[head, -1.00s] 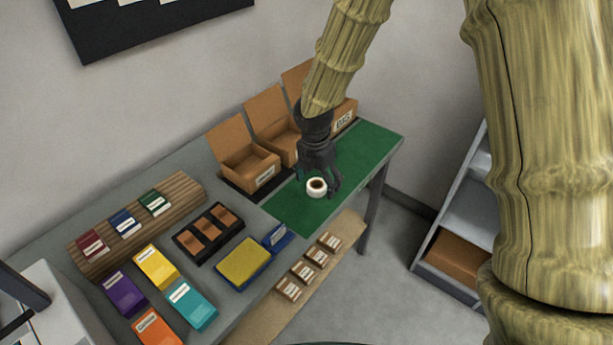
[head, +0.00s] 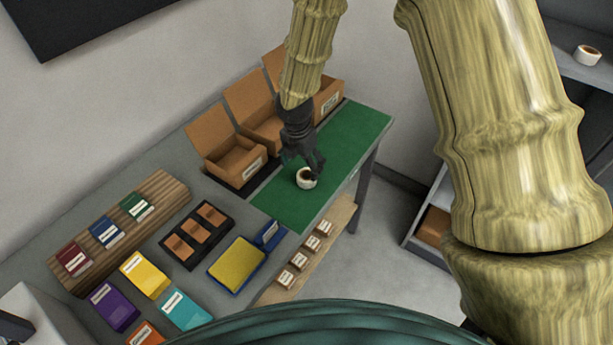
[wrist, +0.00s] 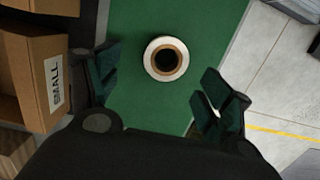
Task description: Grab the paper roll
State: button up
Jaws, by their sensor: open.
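The paper roll (head: 306,179) is a small white ring with a brown core, on the green mat (head: 352,133) on the table. In the wrist view the roll (wrist: 166,59) shows end-on, its dark hole facing me. My gripper (head: 306,168) is black and right above the roll. In the wrist view the open gripper (wrist: 160,92) has one finger to the left and one to the right, with the roll ahead of and between them. Neither finger visibly touches it in the wrist view. A second white roll (head: 587,55) sits on a shelf at the upper right.
Open cardboard boxes (head: 226,144) stand along the wall, one labelled SMALL (wrist: 32,85) close to the left finger. A black tray (head: 196,236), a yellow pad (head: 236,264) and coloured boxes (head: 145,275) fill the table's left. Small labelled blocks (head: 299,261) stand on a lower shelf.

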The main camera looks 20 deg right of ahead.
aim_at(307, 174)
jog(key=shift+s+d+f, duration=0.15)
jog(key=shift+s, duration=0.1)
jog(key=shift+w+d+f+p, duration=0.15)
jog(key=shift+f+p, duration=0.25)
jog(key=shift+f, duration=0.4)
jog(key=shift+d+f+p, duration=0.2)
jog(key=shift+f+p, duration=0.2)
jog(key=shift+f, duration=0.4)
jog(key=shift+w+d+f+p, duration=0.15)
jog(key=shift+f+p, duration=0.25)
jog(key=shift+f, duration=0.4)
jog(key=c, duration=1.1)
